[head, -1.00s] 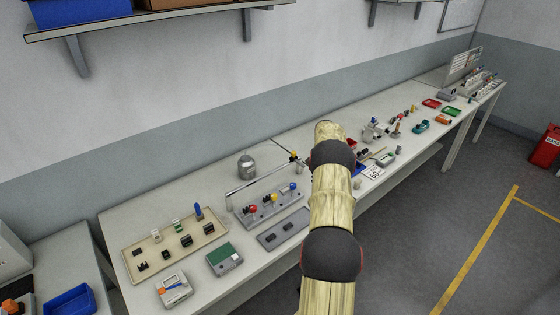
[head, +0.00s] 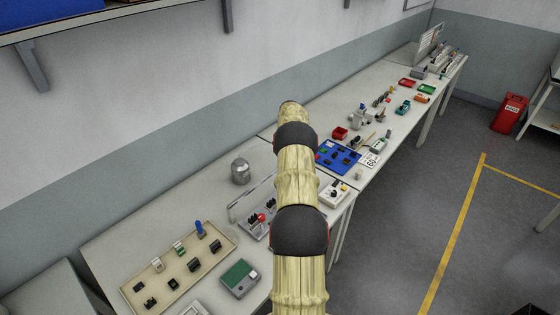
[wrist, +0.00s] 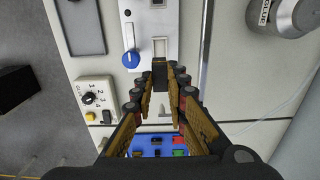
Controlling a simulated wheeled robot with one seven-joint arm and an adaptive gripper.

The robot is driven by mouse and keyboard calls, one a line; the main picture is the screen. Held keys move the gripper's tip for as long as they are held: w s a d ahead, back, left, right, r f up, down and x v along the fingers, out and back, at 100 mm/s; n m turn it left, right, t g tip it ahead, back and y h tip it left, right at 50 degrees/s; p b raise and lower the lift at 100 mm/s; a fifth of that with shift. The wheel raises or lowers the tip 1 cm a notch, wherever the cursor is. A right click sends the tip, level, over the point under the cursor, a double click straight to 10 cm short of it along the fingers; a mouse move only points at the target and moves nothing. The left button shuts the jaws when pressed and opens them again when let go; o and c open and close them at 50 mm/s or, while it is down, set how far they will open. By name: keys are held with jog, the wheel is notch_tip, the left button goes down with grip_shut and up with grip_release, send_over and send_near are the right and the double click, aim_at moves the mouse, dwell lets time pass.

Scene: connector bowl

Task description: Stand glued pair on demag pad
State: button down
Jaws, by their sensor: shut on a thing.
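In the wrist view my gripper (wrist: 163,68) is shut on a small dark block (wrist: 159,74), which seems to be the glued pair. The block is held at the fingertips, over the near end of a pale grey fixture (wrist: 152,20) with a blue knob (wrist: 130,58). Whether the block touches anything below is unclear. A dark flat panel (wrist: 82,25) lies to the left of the fixture; I cannot tell whether it is the demag pad. In the head view my arm hides the gripper and the block.
A dial box (wrist: 98,95) stands left of my gripper. A silver bottle (wrist: 285,14) is at upper right; the head view shows it too (head: 240,171). A blue tray (head: 322,162) of small parts and a beige tray (head: 130,266) lie on the benches.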

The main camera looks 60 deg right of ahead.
jog(key=shift+s+a+p, duration=0.65)
jog(key=shift+s+a, duration=0.4)
jog(key=shift+a, duration=22.95)
jog(key=shift+f+b, duration=3.95)
jog(key=shift+f, duration=1.9)
